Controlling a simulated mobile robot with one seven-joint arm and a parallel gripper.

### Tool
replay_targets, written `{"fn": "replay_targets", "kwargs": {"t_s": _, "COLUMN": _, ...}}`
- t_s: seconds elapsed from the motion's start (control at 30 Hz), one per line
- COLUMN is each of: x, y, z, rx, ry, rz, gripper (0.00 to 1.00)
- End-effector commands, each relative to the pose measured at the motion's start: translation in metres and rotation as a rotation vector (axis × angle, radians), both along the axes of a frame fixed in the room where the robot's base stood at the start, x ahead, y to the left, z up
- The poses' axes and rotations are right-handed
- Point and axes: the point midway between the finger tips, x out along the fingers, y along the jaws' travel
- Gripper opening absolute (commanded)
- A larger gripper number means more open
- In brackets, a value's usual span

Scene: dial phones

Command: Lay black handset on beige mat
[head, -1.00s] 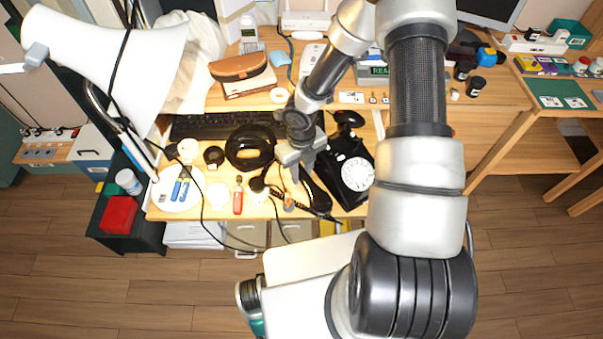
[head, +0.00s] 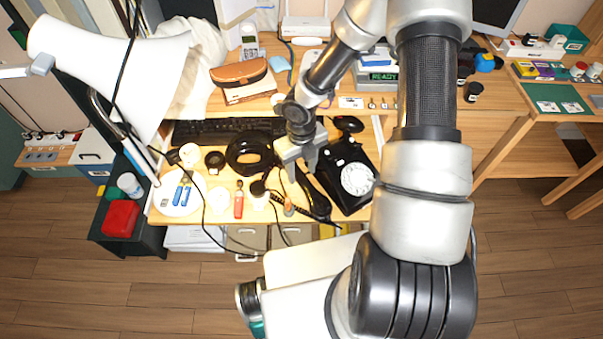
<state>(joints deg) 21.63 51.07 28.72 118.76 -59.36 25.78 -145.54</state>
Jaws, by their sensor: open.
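The black dial phone (head: 345,176) with a white dial stands on the wooden desk. The black handset (head: 319,206) appears to lie on the desk just left of the phone, slanting toward the front edge. Its far end is partly hidden by my gripper. My gripper (head: 301,177) is open, above the handset's far end and left of the phone. I cannot tell whether its fingers touch the handset. I cannot make out a beige mat on the desk for certain.
Dark cords run across the desk's front. A white lamp (head: 110,75) hangs over the left side. The desk is crowded, with little free room.

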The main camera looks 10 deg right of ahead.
Motion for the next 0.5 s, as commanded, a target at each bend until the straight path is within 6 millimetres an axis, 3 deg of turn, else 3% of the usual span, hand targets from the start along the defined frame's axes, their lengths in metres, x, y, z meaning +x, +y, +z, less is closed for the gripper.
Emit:
{"fn": "replay_targets", "kwargs": {"t_s": 0.03, "x": 0.001, "y": -0.001, "z": 0.013, "rx": 0.000, "ry": -0.002, "rz": -0.002, "gripper": 0.43}}
{"fn": "replay_targets", "kwargs": {"t_s": 0.2, "x": 0.000, "y": -0.001, "z": 0.033, "rx": 0.000, "ry": 0.000, "rz": -0.002, "gripper": 0.43}}
{"fn": "replay_targets", "kwargs": {"t_s": 0.5, "x": 0.000, "y": 0.000, "z": 0.038, "rx": 0.001, "ry": 0.001, "rz": 0.001, "gripper": 0.43}}
